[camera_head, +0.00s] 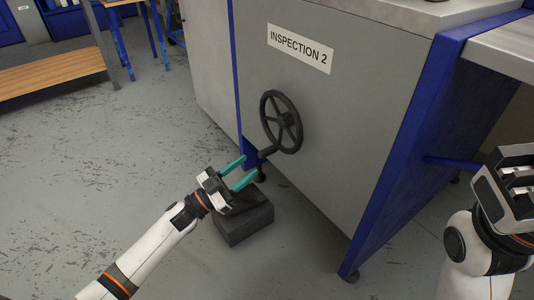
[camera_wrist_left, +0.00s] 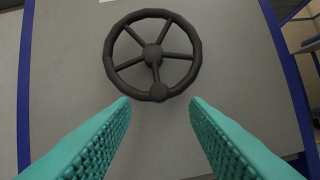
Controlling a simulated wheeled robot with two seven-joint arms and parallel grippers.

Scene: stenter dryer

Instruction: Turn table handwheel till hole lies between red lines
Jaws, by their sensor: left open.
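The black handwheel (camera_head: 284,121) with several spokes is mounted on the grey panel under the "INSPECTION 2" label (camera_head: 300,48). Its crank knob (camera_head: 267,153) is at the bottom of the rim. In the left wrist view the handwheel (camera_wrist_left: 152,55) is almost face-on, with the knob (camera_wrist_left: 158,91) at its lower edge. My left gripper (camera_head: 250,166) is open and empty, with its teal fingers pointing toward the wheel from below left. In the wrist view the knob lies ahead, between the fingers, without visible contact. No hole or red lines show in either view.
A dark block (camera_head: 245,226) stands on the floor below my left gripper. The blue frame leg (camera_head: 395,165) stands right of the panel. A wooden bench (camera_head: 50,72) is at the far left. The floor at left is open. Part of my right arm shows at the right edge.

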